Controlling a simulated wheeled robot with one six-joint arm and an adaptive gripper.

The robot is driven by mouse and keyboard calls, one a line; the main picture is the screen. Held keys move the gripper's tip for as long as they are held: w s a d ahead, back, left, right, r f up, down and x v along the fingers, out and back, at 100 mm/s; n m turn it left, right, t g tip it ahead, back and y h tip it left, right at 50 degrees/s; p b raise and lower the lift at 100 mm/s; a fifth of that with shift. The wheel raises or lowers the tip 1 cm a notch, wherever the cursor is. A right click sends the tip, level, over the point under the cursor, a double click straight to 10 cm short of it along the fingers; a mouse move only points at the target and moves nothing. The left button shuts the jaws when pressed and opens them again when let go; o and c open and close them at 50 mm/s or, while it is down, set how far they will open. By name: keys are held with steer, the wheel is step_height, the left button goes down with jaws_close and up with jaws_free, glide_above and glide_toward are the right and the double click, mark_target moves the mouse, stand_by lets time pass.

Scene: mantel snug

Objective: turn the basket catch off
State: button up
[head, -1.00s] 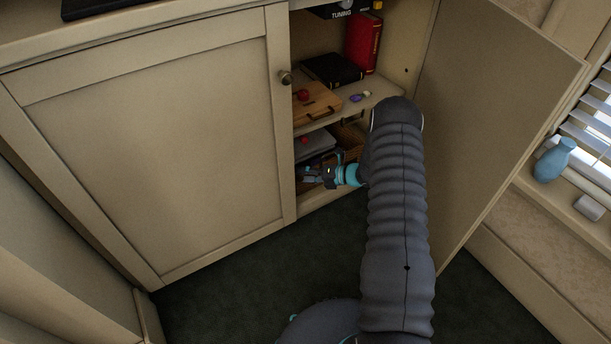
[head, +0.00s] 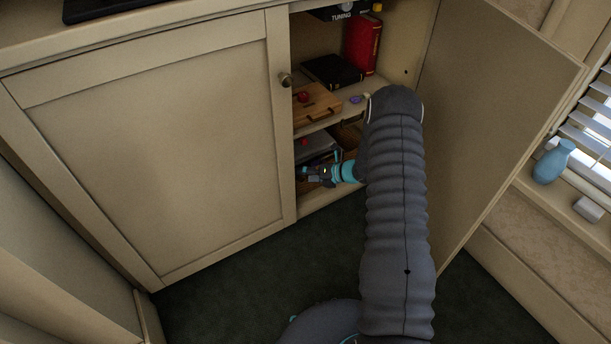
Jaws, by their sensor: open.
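My gripper (head: 309,173) is at the lower shelf of the open cupboard, low at its left side, pointing left. It is open, and its fingertips are small and dark here, close to the cupboard's left upright. The wicker basket (head: 351,131) shows only as a small brown strip behind my arm, on the lower shelf. I cannot make out its catch. A red round thing (head: 304,142) sits on a grey item (head: 318,146) just above my gripper. I cannot tell whether my gripper touches anything.
The cupboard's right door (head: 490,130) stands wide open; the left door (head: 160,140) is shut. A blue vase (head: 554,161) stands at the far right.

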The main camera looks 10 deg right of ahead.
steer(key=v, duration=1.2)
